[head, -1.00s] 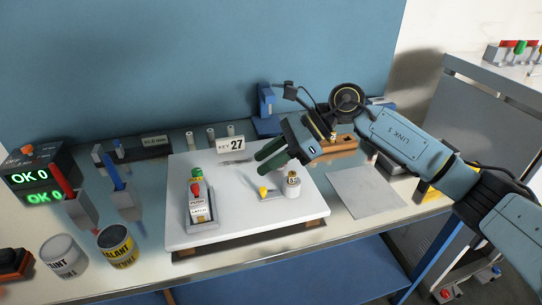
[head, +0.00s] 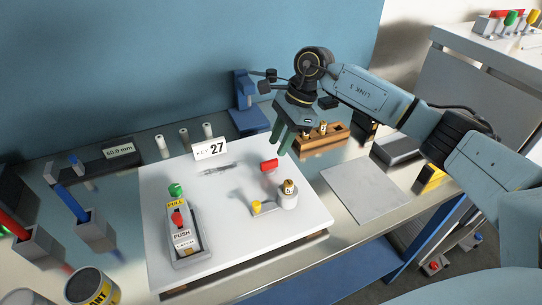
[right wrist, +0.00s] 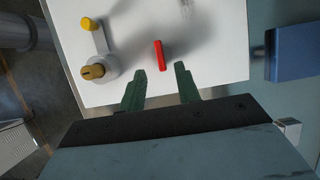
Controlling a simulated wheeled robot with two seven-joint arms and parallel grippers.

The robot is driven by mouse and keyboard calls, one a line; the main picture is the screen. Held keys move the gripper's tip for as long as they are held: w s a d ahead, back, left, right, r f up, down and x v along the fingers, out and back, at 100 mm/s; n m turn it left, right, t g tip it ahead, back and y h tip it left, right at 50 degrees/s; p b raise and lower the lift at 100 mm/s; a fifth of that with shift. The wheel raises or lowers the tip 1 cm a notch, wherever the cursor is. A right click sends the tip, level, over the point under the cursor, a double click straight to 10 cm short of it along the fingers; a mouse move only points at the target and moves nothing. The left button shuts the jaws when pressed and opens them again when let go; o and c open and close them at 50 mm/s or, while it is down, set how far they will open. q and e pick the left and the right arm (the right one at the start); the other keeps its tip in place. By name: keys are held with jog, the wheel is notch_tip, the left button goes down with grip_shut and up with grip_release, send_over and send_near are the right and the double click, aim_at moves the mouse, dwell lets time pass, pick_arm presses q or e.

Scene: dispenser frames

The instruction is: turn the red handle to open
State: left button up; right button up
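A red handle (head: 269,165) sits on the white board (head: 235,240), close to its back right part. In the right wrist view it is a short red bar (right wrist: 159,55) lying just beyond the space between my fingertips. My right gripper (head: 280,143) points down above the back right of the board, slightly above and behind the handle in the picture. In the right wrist view my right gripper (right wrist: 160,80) has its two green fingers apart with nothing between them. It does not appear to touch the handle. My left gripper is not in view.
A yellow-tipped lever with a round knob (head: 289,197) stands right of the board's middle. A push-pull latch (head: 184,237) with red and green knobs stands left.

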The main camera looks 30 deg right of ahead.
aim_at(270, 161)
jog(key=x, duration=0.6)
jog(key=shift+c, duration=0.4)
grip_shut()
